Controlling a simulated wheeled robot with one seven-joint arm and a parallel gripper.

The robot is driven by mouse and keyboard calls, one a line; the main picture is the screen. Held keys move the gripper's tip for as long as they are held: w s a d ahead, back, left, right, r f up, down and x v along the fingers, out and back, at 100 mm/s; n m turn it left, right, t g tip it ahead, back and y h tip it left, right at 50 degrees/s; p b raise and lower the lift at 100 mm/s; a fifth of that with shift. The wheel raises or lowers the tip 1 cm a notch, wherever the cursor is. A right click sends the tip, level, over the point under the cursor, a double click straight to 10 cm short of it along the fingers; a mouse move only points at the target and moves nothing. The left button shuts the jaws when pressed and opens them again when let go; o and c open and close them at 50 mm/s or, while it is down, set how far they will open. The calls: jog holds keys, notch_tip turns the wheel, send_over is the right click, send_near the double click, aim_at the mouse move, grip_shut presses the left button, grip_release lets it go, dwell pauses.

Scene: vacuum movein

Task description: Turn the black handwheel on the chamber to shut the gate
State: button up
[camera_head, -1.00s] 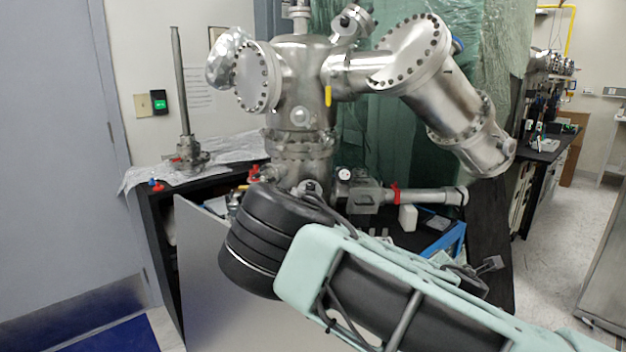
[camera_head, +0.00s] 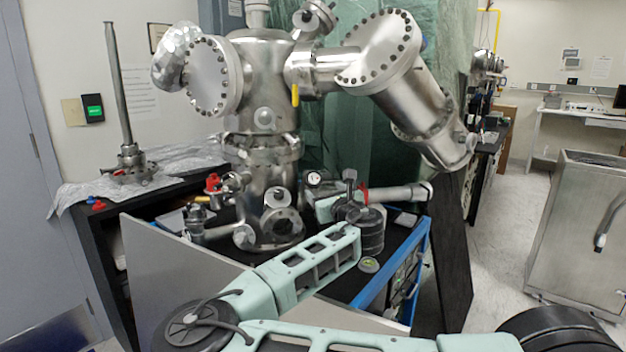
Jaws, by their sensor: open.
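The steel vacuum chamber (camera_head: 262,80) stands upright on the black bench, with a large bolted flange at its left and a thick angled arm at its right. I cannot clearly pick out the black handwheel; the lower right of the chamber is crowded with fittings and partly hidden by my arm. My gripper (camera_head: 350,182) is small in the picture, at the end of my mint-green arm, in front of the chamber's lower right side. It is open, with nothing seen between its fingers. I cannot tell whether it touches the fittings behind it.
A round gauge (camera_head: 314,178) and a horizontal steel pipe (camera_head: 395,194) sit low beside the chamber. A tall metal post (camera_head: 122,100) stands at the bench's left. A blue-edged frame (camera_head: 392,265) borders the right. Open floor (camera_head: 500,230) lies right, before a steel cabinet (camera_head: 578,230).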

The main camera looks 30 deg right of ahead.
aim_at(315, 180)
jog(key=p+x, duration=0.1)
jog(key=x, duration=0.9)
jog(key=c, duration=1)
